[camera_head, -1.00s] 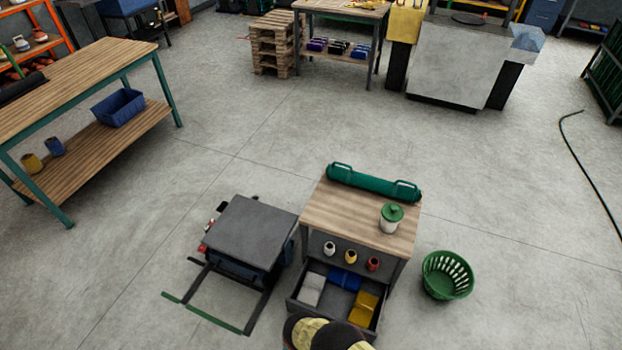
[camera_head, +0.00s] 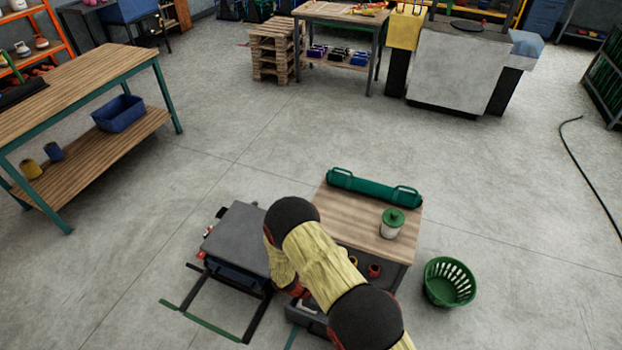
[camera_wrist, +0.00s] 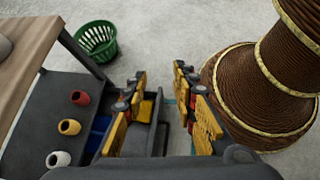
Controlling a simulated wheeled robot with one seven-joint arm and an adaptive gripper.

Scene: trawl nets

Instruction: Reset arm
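My arm reaches across the lower middle of the head view, over the small wooden-topped workbench (camera_head: 350,215). In the wrist view my gripper (camera_wrist: 160,80) has its two yellow fingers apart, with nothing between them. In the head view my arm hides most of the drawer and the gripper's fingers.
A grey-topped cart (camera_head: 240,235) is left, a green basket (camera_head: 449,282) right.

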